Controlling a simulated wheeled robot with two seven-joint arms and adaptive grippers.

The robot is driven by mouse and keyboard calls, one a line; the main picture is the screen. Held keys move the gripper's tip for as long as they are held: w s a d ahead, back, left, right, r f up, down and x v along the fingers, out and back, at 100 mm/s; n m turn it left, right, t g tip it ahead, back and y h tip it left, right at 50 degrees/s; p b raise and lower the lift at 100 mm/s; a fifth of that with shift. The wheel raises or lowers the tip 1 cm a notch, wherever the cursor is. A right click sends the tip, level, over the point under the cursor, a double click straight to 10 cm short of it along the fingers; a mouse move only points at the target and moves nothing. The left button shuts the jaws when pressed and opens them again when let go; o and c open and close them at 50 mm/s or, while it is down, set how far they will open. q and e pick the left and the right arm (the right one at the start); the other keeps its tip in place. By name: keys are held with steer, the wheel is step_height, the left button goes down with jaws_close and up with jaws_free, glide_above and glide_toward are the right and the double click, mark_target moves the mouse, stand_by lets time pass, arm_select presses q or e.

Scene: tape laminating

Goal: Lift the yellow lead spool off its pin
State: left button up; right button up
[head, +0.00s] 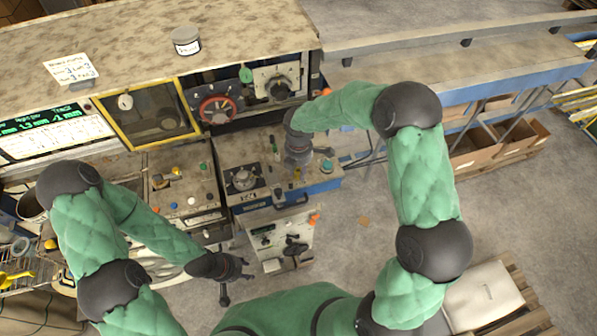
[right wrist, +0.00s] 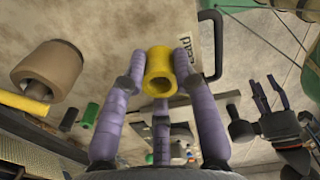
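The yellow lead spool (right wrist: 160,72) is between the fingertips of my right gripper (right wrist: 161,80) in the right wrist view, its hole facing the camera. Two purple-grey fingers lie close against its sides and a third comes from below. I see no clear gap. In the head view my right gripper (head: 298,158) points down over the blue-edged bench, with a small yellow piece (head: 297,174) at its tips. The pin is hidden, and I cannot tell whether the spool still sits on it. My left gripper (head: 228,282) hangs empty at lower left, fingers spread.
A label reading "LEAD" (right wrist: 187,55) lies beside the spool. A brown roll (right wrist: 48,75) stands to the left in the right wrist view. The bench (head: 262,160) carries a dial and several small parts. A machine with a red handwheel (head: 217,110) stands behind it.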

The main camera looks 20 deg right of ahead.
stand_by(0.3)
steer(key=shift+r, duration=1.4)
steer(key=s+a+r+b, duration=0.1)
steer(key=s+r+b, duration=0.1)
steer(key=s+r, duration=0.8)
steer(key=s, duration=0.4)
steer(key=shift+a, duration=0.4)
